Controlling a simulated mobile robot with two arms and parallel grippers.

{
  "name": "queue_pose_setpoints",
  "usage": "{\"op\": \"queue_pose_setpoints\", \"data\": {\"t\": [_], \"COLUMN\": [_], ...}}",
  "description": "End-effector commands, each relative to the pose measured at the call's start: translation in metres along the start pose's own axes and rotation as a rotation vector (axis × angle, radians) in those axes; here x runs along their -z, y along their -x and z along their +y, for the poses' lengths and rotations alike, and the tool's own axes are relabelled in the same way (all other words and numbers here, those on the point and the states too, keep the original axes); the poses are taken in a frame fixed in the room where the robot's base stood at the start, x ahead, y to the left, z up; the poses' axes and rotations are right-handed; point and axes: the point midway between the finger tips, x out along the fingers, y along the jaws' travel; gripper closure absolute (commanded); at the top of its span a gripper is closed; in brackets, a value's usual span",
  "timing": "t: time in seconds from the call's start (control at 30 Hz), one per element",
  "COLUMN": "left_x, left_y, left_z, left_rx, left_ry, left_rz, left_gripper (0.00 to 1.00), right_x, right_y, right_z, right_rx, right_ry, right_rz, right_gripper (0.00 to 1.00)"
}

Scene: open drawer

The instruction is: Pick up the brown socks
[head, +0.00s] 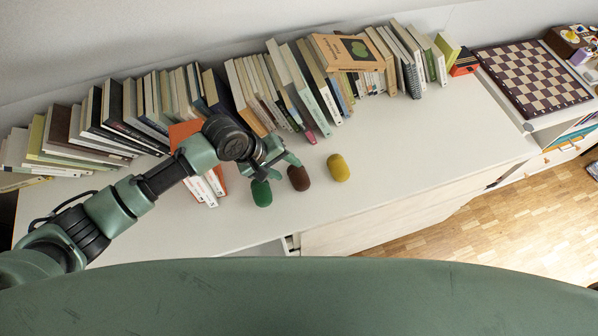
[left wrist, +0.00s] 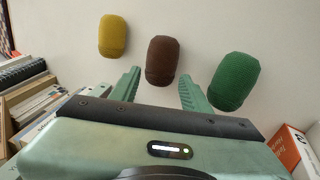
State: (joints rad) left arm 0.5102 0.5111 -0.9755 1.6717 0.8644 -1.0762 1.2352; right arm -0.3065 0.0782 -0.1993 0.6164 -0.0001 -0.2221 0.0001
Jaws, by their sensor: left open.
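The brown socks (head: 299,178) are a rolled, rounded bundle on the white cabinet top, between a green bundle (head: 262,193) and a yellow one (head: 338,167). In the left wrist view the brown socks (left wrist: 162,60) lie ahead, roughly between my two fingertips. My left gripper (head: 277,162) is open and empty, just behind the green and brown bundles in the head view. In the left wrist view its fingers (left wrist: 158,80) are spread, with the lower end of the brown bundle near the gap between them. My right gripper is not in view.
A long row of books (head: 250,92) stands along the wall behind. Orange and white books (head: 205,185) lie beside my left arm. A chessboard (head: 530,78) is at the far right. The cabinet top (head: 420,140) to the right of the yellow bundle is clear.

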Motion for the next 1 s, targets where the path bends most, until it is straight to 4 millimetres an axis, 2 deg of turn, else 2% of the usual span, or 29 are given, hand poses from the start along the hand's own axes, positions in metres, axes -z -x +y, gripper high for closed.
{"op": "queue_pose_setpoints", "data": {"t": [0.17, 0.3, 0.6, 0.63, 0.77, 0.8, 1.0], "left_x": [-0.005, -0.005, -0.005, -0.005, -0.004, -0.004, -0.004], "left_y": [-0.024, -0.043, -0.049, -0.049, -0.049, -0.049, -0.049], "left_z": [-0.001, -0.001, -0.002, -0.002, -0.002, -0.002, -0.002], "left_rx": [0.004, 0.002, 0.0, 0.0, 0.001, 0.0, 0.001], "left_ry": [-0.001, 0.0, -0.001, -0.001, -0.001, -0.001, -0.001], "left_rz": [-0.001, 0.0, 0.001, 0.001, 0.001, 0.002, 0.002], "left_gripper": [0.53, 0.53, 0.53, 0.59, 0.95, 0.99, 0.99], "right_x": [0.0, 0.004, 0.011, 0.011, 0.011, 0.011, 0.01], "right_y": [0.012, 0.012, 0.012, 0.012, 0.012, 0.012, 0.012], "right_z": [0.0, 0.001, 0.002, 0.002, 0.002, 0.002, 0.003], "right_rx": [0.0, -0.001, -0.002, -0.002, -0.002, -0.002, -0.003], "right_ry": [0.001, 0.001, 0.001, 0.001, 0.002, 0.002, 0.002], "right_rz": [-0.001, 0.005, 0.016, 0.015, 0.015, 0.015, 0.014], "right_gripper": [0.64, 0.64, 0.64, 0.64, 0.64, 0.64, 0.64]}}
